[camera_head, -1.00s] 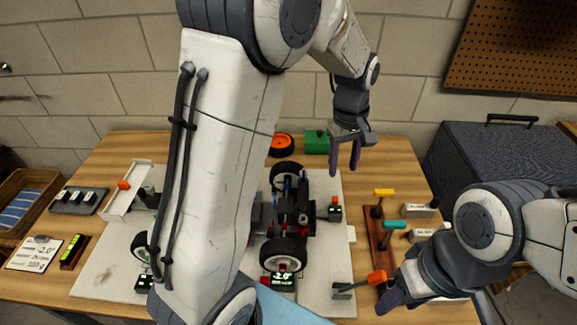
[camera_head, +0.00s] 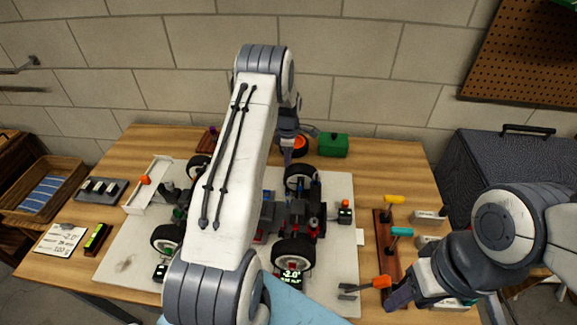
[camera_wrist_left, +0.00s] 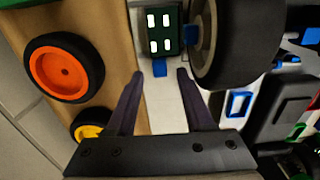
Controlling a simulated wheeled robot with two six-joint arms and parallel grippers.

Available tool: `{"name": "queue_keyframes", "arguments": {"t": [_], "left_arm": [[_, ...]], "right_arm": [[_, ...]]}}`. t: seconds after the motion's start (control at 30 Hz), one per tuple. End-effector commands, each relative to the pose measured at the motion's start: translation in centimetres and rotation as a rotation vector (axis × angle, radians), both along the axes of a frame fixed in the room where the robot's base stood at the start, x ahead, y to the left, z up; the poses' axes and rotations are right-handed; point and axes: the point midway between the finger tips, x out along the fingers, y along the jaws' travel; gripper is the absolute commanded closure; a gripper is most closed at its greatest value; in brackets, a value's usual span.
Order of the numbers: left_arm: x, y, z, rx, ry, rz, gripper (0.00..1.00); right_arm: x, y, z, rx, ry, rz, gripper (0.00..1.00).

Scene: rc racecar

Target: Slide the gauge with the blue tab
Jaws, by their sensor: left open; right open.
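The gauge with the blue tab shows in the left wrist view as a dark green box (camera_wrist_left: 166,28) with white lit marks, beside a black car tyre. Its blue tab (camera_wrist_left: 160,67) points toward my left gripper (camera_wrist_left: 160,73). That gripper is open, its two dark fingers to either side of the tab; I cannot tell whether they touch it. In the head view my left gripper (camera_head: 288,145) is behind the car, largely hidden by my arm, and this gauge is not visible. My right gripper (camera_head: 393,300) is open at the lower right, close to an orange-handled tool.
The racecar (camera_head: 297,215) stands on a pale board (camera_head: 338,185). Another gauge with an orange tab (camera_head: 345,212) is at its right, and a lit gauge (camera_head: 291,273) at the front. A green box (camera_head: 333,146) and orange wheel (camera_head: 300,142) lie behind. A tool rack (camera_head: 384,235) stands right.

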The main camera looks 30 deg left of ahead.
Motion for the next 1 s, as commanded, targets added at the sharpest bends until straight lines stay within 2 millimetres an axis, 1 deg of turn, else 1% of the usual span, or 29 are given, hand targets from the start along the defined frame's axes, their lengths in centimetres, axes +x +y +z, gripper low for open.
{"name": "queue_keyframes", "arguments": {"t": [0.03,0.1,0.2,0.33,0.57,0.6,0.67,0.7,1.0], "left_arm": [[-0.1,-0.1,-0.8,-0.001,0.003,-0.001,0.47],[-0.1,-0.1,-1.7,-0.001,0.003,-0.001,0.47],[0.0,0.0,-2.5,0.0,0.001,-0.001,0.47],[0.0,0.0,-3.0,0.0,0.0,-0.002,0.47],[0.0,0.0,-3.1,0.0,-0.001,-0.002,0.47],[0.0,0.0,-3.1,0.0,-0.001,-0.002,0.63],[0.0,0.0,-3.0,0.0,0.0,-0.002,0.86],[0.0,0.0,-3.0,0.0,0.0,-0.002,1.0],[0.0,0.0,-3.0,0.0,0.0,-0.002,1.0]], "right_arm": [[0.0,0.0,0.3,0.0,0.0,0.0,0.5],[0.0,0.0,0.4,0.0,0.0,0.0,0.5],[0.0,0.0,0.5,0.0,0.0,0.0,0.5],[0.0,0.0,0.5,0.0,0.0,0.0,0.5],[0.0,0.0,0.5,0.0,0.0,0.0,0.5],[0.0,0.0,0.5,0.0,0.0,0.0,0.5],[0.0,0.0,0.5,0.0,0.0,0.0,0.5],[0.0,0.0,0.5,0.0,0.0,0.0,0.5],[0.0,0.0,0.5,0.0,0.0,0.0,0.5]]}}
